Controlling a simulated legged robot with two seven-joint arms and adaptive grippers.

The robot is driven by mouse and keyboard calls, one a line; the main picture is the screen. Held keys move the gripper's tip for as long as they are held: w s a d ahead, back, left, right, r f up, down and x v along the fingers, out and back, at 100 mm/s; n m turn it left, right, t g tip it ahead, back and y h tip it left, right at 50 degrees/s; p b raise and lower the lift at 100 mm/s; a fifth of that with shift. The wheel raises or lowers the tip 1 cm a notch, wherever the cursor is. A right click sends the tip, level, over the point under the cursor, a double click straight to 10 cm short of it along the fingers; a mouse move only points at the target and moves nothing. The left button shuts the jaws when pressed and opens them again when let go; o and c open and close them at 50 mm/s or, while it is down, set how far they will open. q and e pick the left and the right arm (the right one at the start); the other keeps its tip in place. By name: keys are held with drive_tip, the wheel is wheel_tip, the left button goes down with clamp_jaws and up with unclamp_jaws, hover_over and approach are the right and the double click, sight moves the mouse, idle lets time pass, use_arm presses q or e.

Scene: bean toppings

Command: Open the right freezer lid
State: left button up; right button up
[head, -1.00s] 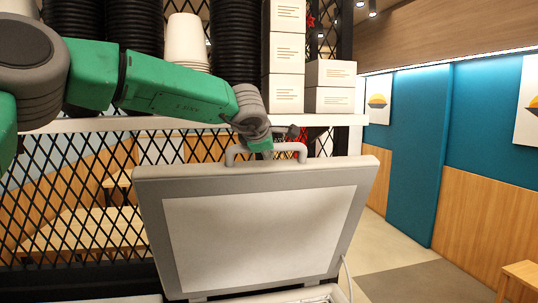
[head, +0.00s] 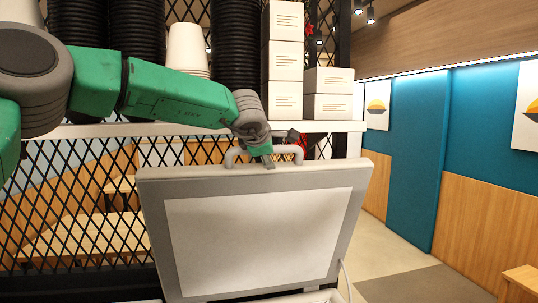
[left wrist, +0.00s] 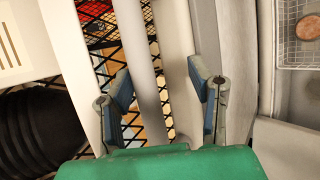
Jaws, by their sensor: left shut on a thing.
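The right freezer lid (head: 155,215) is raised, with its pale inner panel (head: 260,240) facing me in the head view. A grey bar handle (head: 292,150) stands on its top edge. My left gripper (head: 266,160) reaches over from the left and is shut on the handle. In the left wrist view the handle bar (left wrist: 143,75) runs between the two fingers of the left gripper (left wrist: 163,95). Part of the handle is hidden behind the gripper in the head view. My right gripper is not in view.
A white shelf (head: 335,126) behind the lid carries stacked black containers (head: 139,30), white cups (head: 187,45) and white boxes (head: 283,60). Black mesh (head: 75,200) stands below it. In the left wrist view a wire basket (left wrist: 285,55) holds a round brown piece (left wrist: 308,27).

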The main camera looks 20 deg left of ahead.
use_arm(q)
drive_tip(key=shift+f, duration=0.3)
drive_tip(key=v, duration=1.1)
drive_tip(key=shift+s+r, duration=0.25)
drive_tip(key=shift+r, duration=0.15)
drive_tip(key=shift+r, duration=0.1)
